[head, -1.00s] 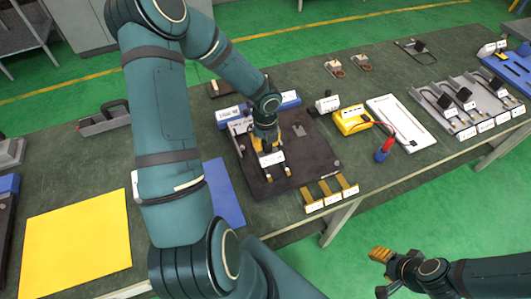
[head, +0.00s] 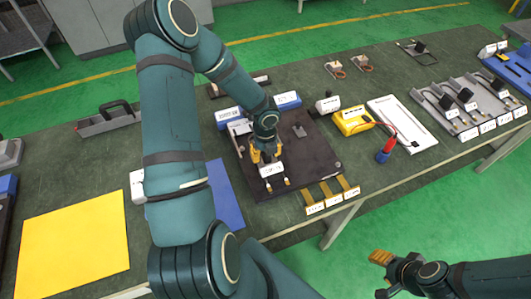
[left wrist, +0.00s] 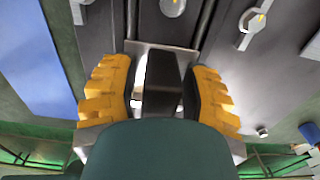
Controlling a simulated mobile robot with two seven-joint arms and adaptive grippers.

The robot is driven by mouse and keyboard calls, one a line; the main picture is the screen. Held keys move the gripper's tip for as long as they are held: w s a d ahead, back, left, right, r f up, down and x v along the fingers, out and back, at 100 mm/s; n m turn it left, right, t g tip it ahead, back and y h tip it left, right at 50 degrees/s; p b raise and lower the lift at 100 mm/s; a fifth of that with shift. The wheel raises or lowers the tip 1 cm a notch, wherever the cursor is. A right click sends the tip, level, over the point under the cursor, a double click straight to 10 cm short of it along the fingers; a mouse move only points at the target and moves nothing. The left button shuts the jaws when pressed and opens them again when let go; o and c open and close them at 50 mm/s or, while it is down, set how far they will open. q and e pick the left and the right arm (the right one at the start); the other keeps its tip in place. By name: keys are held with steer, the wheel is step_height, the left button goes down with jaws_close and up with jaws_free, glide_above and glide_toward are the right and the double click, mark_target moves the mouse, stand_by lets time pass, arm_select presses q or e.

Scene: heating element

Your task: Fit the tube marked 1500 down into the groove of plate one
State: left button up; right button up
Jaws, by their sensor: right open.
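My left gripper (head: 264,152) is over the dark plate (head: 315,165) in the head view. In the left wrist view its yellow fingers (left wrist: 160,90) stand either side of the tube's black block (left wrist: 163,78). I take it as shut on the tube, which moves with the gripper. Two dark tube legs run from the block. A white tag (head: 271,169) and two pale ends show in front of the gripper; its print is too small to read. The groove and any contact with it are hidden. My right gripper (head: 388,272) is open and empty, over the green floor.
Blue labelled blocks (head: 229,115) stand behind the plate. Three brass strips with tags (head: 331,194) lie at its front right corner. A yellow meter (head: 352,121) and a white board (head: 400,122) are to the right. A yellow sheet (head: 72,250) lies on the left.

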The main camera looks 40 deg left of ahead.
arm_select(q)
steer(key=shift+r, duration=0.1)
steer(key=shift+r, duration=0.2)
step_height(320, 180, up, 12)
steer(key=shift+f+p, duration=0.15)
steer(key=shift+p, duration=1.1)
steer(key=s+d+f+n+h, duration=0.1)
steer(key=d+f+n, duration=0.1)
steer(key=d+n, duration=0.3)
steer(key=s+d+f+n+h, duration=0.1)
steer(key=d+f+n+h, duration=0.1)
steer(key=d+n, duration=0.3)
steer(key=s+d+f+n+t+h, duration=0.1)
steer(key=d+f+n, duration=0.3)
steer(key=d, duration=0.8)
steer(key=shift+d+f+n+h, duration=0.15)
steer(key=shift+n+h, duration=0.25)
steer(key=shift+n, duration=0.6)
steer(key=shift+s+d+f+n+t+y, duration=0.2)
steer(key=shift+s+d+f+n, duration=0.35)
steer(key=shift+n, duration=1)
steer(key=shift+s+d+f+n+t+y, duration=0.2)
steer(key=shift+s+d+f+n, duration=0.35)
steer(key=shift+n, duration=1.05)
steer(key=shift+s+d+f+n+t+y, duration=0.15)
steer(key=shift+s+d+f+n, duration=0.4)
steer(key=shift+n, duration=1)
steer(key=shift+s+a, duration=0.1)
